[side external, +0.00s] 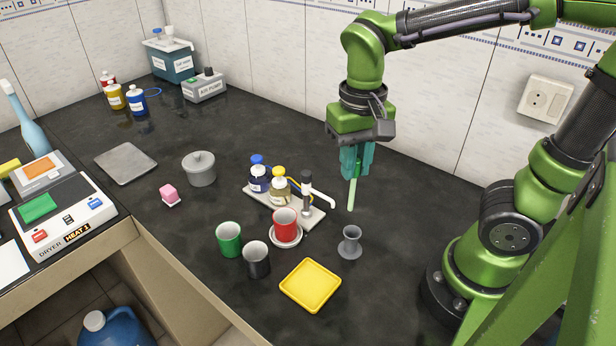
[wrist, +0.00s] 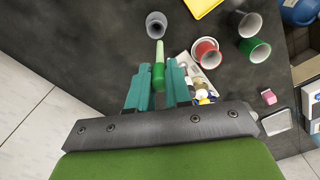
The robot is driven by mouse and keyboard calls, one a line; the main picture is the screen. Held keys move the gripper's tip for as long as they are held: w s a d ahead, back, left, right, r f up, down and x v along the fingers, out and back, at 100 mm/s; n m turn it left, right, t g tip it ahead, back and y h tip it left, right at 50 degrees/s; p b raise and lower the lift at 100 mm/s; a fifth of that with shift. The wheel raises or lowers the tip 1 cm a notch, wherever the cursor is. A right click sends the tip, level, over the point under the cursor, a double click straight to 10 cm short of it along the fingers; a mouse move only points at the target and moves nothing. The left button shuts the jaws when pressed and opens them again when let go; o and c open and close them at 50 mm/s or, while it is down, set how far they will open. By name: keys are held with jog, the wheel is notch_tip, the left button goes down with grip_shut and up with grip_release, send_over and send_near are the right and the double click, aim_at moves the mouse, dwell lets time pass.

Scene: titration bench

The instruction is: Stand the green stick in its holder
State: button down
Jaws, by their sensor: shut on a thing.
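My gripper (side external: 354,160) has teal fingers and is shut on the green stick (side external: 351,194), which hangs down nearly upright with its pale green end lowest. In the wrist view the stick (wrist: 159,62) shows between the fingers (wrist: 158,80), dark green at the grip and pale towards its far end. A grey flared cup (side external: 350,242), which looks like the holder, stands on the dark bench in front of the stick in the side view. The holder also shows in the wrist view (wrist: 156,24), beyond the stick's pale end. The stick is apart from it. The holder looks empty.
A white tray (side external: 313,215) with bottles and a small tap stands left of the stick. Red (side external: 285,224), green (side external: 229,239) and black (side external: 256,260) cups and a yellow dish (side external: 310,285) stand nearer the front. The bench right around the holder is clear.

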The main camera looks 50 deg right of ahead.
jog(key=shift+s+d+f, duration=0.1)
jog(key=shift+s+f, duration=0.05)
jog(key=shift+f, duration=0.7)
jog(key=shift+s+f, duration=0.2)
jog(key=shift+f, duration=0.7)
jog(key=shift+s+d+f, duration=0.1)
jog(key=shift+s+f, duration=0.05)
jog(key=shift+f, duration=0.7)
jog(key=shift+f, duration=2.95)
jog(key=c, duration=0.6)
grip_release()
jog(key=shift+o, duration=0.2)
jog(key=shift+r, duration=0.1)
jog(key=shift+r, duration=2.9)
